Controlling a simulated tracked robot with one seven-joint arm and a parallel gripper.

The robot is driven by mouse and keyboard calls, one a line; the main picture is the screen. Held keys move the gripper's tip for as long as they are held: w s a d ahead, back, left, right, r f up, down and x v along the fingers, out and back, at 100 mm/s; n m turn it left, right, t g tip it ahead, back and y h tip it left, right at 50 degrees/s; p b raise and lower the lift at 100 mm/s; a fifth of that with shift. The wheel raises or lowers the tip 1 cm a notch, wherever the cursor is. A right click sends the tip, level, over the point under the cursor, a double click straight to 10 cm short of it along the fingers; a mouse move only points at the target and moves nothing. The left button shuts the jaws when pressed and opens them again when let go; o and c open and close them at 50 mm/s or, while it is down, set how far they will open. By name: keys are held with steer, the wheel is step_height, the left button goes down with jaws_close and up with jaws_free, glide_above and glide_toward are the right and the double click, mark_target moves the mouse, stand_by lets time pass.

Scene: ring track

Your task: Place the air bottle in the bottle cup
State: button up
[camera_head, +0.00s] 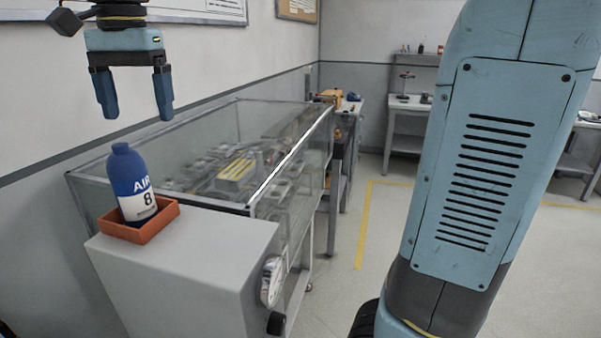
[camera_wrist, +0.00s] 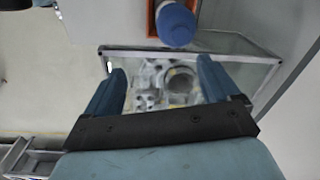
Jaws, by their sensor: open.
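The air bottle (camera_head: 131,180) is blue with a white label reading "AIR 8". It stands in an orange-red square cup (camera_head: 155,222) on top of a grey cabinet, leaning slightly. My gripper (camera_head: 139,114) is open and empty, pointing down, above the bottle and apart from it. In the wrist view the bottle's blue cap (camera_wrist: 176,24) shows at the top edge, beyond my open fingers (camera_wrist: 165,80), with part of the orange cup (camera_wrist: 151,20) beside it. The bottle's base is hidden by the cup walls.
The grey cabinet (camera_head: 190,265) has a round gauge (camera_head: 271,280) on its side. A glass-covered case (camera_head: 210,150) with parts inside adjoins it. A wall is close behind on the left. The floor (camera_head: 345,290) right of the case is open, with yellow lines.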

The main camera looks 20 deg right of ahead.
steer(key=s+d+f+n+t, duration=0.1)
steer(key=d+f, duration=0.1)
steer(key=d, duration=0.5)
steer(key=s+d+f+n+t, duration=0.1)
steer(key=s+d+f, duration=0.1)
steer(key=d, duration=0.6)
steer(key=s+d+f+n+t, duration=0.3)
steer(key=s+d+f, duration=0.5)
steer(key=d+f, duration=0.2)
steer(key=shift+d, duration=0.6)
steer(key=shift+s, duration=0.1)
steer(key=shift+c, duration=0.5)
